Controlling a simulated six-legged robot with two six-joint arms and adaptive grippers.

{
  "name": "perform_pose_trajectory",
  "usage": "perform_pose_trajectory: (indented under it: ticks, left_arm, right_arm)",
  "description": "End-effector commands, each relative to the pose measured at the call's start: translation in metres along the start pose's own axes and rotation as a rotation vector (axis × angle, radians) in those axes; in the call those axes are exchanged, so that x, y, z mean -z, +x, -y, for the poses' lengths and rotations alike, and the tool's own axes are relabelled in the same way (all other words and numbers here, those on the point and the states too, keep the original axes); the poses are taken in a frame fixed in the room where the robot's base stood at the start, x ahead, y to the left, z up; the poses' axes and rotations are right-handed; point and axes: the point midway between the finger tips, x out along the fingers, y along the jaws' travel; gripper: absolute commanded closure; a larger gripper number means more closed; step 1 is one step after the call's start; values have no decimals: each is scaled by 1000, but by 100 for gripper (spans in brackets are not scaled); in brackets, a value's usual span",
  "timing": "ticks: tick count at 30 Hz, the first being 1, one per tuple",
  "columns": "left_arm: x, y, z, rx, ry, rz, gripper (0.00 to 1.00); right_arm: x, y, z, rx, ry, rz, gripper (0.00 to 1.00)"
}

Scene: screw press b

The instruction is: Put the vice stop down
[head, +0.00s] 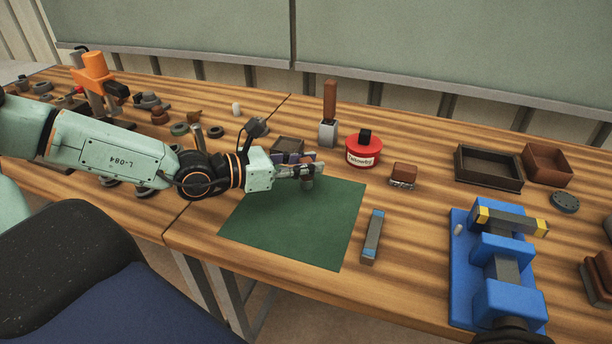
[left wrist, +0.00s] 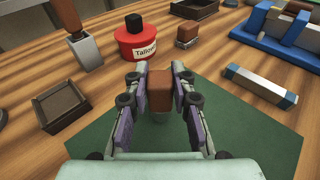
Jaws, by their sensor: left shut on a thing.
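My left gripper (head: 310,167) reaches in from the left over the far part of the green mat (head: 290,225). It is shut on a small brown block-like piece with a greyish lower end, which I take to be the vice stop (head: 307,183). In the left wrist view the vice stop (left wrist: 160,90) stands upright between the two fingers, above the mat. I cannot tell whether its lower end touches the mat. The blue vice (head: 485,270) is at the right of the bench. My right gripper is not in view.
A red tallow tin (head: 363,150), a wooden-handled brush (head: 328,120) and a small dark tray (head: 288,146) stand behind the mat. A grey bar with blue ends (head: 372,238) lies at the mat's right edge. Most of the mat is bare.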

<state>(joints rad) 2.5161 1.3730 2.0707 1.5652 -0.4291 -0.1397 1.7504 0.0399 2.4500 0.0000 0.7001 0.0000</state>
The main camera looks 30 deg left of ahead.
Motion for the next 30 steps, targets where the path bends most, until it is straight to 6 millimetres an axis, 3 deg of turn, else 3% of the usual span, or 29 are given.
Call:
perform_pose_trajectory:
  ticks: [3,18,19,26,30]
  left_arm:
    - [16,3,0,1,1,-2,100]
    - [20,4,0,0,0,0,100]
    - [20,4,0,0,0,-1,74]
    - [19,4,0,0,0,-1,54]
    - [19,4,0,0,0,-1,53]
  right_arm:
    - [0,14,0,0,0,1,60]
    - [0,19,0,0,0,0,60]
    - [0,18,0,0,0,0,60]
    - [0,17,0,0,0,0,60]
    - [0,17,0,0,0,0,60]
